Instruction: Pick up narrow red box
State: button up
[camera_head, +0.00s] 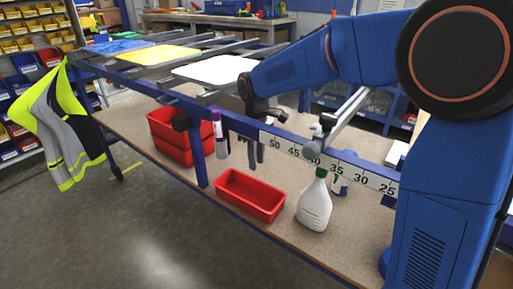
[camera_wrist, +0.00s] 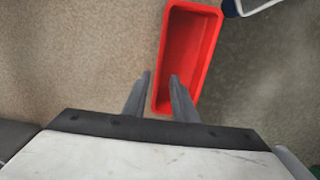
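The narrow red box (camera_head: 245,205) is an open, empty tray on the brown lower shelf, near its front edge. It also shows in the wrist view (camera_wrist: 208,50), running from the top edge down to my fingers. My gripper (camera_wrist: 160,76) is open and empty, pointing toward the box's near end. In the wrist view its right finger overlaps the box and its left finger lies left of the box's left wall. In the head view my gripper (camera_head: 254,156) hangs above and behind the box, apart from it.
Stacked larger red boxes (camera_head: 170,150) stand left on the shelf. A white bottle with a green cap (camera_head: 314,206) stands right of the narrow box. A blue rack beam with a number scale (camera_head: 300,154) crosses above the shelf. A hi-vis vest (camera_head: 52,125) hangs at left.

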send_near(249, 194)
jog(key=d+f, duration=0.1)
jog(key=w+d+f, duration=0.1)
jog(key=shift+w+d+f, duration=0.15)
jog(key=shift+d+f, duration=0.2)
jog(key=shift+d, duration=0.05)
grip_shut()
